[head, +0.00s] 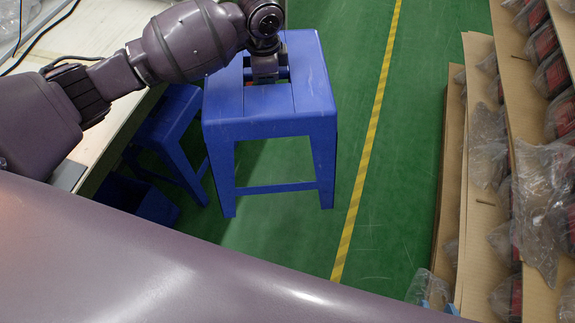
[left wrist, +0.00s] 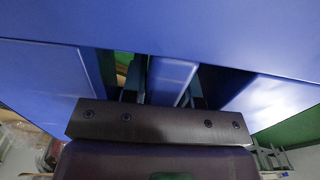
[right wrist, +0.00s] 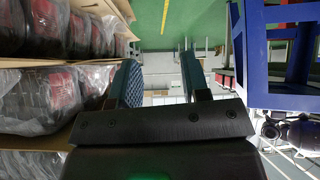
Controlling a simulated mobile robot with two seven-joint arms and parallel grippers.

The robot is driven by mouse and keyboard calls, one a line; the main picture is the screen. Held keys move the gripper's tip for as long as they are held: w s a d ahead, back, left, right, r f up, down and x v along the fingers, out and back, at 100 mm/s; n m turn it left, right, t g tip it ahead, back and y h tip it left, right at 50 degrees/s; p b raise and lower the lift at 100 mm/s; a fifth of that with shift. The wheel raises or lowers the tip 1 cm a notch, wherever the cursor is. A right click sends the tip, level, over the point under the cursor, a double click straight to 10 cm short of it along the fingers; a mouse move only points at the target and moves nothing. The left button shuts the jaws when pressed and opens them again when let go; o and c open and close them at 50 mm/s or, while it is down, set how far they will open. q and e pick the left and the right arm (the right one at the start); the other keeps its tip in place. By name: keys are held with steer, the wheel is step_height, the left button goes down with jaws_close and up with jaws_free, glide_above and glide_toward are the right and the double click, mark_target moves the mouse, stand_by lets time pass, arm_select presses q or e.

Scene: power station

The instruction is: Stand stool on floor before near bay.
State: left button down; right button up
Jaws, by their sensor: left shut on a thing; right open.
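A blue plastic stool (head: 290,122) stands roughly upright in the middle of the head view, its seat towards me. My left arm reaches over the seat from the left. My left gripper (left wrist: 167,82) is shut on the slotted seat, with one seat bar between its fingers. The seat fills much of the left wrist view (left wrist: 200,30). I cannot tell if the legs touch the floor. My right gripper (right wrist: 160,72) is open and empty in the right wrist view, apart from the stool, whose frame shows there at right (right wrist: 280,97). I cannot tell which place is the near bay.
A second blue stool (head: 165,130) and a dark blue bin (head: 120,195) are at the left, by a pale worktable (head: 90,40). Shelves with bagged parts (head: 485,160) line the right. Green floor (head: 395,190) with a yellow line (head: 365,150) is clear between.

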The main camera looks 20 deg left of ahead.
arm_select(q)
step_height(320, 180, down, 31)
steer(key=w+m+b, duration=0.2)
steer(key=m+b, duration=0.4)
steer(key=m, duration=0.3)
steer(key=shift+a+f+b, duration=0.2)
steer(key=shift+a+b, duration=0.05)
steer(key=shift+b, duration=0.1)
arm_select(e)
steer(key=shift+w+a+f+n+t+y, duration=0.15)
steer(key=shift+w+a+f+n+t, duration=0.15)
steer(key=shift+w+n, duration=0.2)
steer(key=shift+w+a+f+n+t+y, duration=0.1)
steer(key=shift+w+a+n+t+y, duration=0.1)
steer(key=shift+w+a+n, duration=0.25)
arm_select(q)
steer(key=shift+f, duration=0.2)
arm_select(e)
steer(key=shift+f, duration=0.15)
arm_select(q)
steer(key=c, duration=0.9)
jaws_free()
steer(key=shift+f, duration=0.1)
